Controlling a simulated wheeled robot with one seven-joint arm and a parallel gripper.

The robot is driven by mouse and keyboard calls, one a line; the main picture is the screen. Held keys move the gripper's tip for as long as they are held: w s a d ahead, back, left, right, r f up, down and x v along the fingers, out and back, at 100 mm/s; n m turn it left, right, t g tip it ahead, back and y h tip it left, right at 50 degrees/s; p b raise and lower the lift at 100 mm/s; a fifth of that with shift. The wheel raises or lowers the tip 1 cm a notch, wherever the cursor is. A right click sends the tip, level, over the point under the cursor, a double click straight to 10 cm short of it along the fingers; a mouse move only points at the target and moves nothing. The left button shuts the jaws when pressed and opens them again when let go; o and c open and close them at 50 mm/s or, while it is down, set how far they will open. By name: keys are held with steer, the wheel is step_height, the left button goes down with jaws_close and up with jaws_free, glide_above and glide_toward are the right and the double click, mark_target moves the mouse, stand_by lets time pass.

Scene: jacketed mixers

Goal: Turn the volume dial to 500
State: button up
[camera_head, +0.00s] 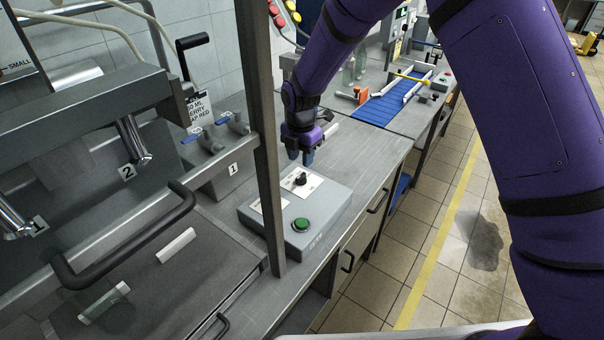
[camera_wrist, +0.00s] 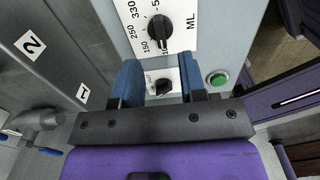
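The grey control box (camera_head: 290,205) stands on the bench in the head view. Its black volume dial (camera_head: 300,179) sits on a white plate near the back. In the wrist view the dial (camera_wrist: 161,31) is at the top centre, beside printed numbers including 150, 250 and 330, and "ML". Its elongated grip lies nearly upright in that picture; I cannot tell its exact setting. My gripper (camera_head: 301,158) hangs pointing down, just behind the dial in the head view. Its two blue fingers (camera_wrist: 161,82) are apart and hold nothing.
A smaller black knob (camera_wrist: 163,87) shows between the fingers in the wrist view. A green button (camera_head: 301,224) is at the box's front. A blue conveyor (camera_head: 382,107) lies farther back. Bench right of the box is clear.

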mark_target(301, 175)
step_height(301, 175, down, 7)
steer(key=shift+r, duration=0.1)
steer(key=shift+c, duration=0.2)
jaws_close()
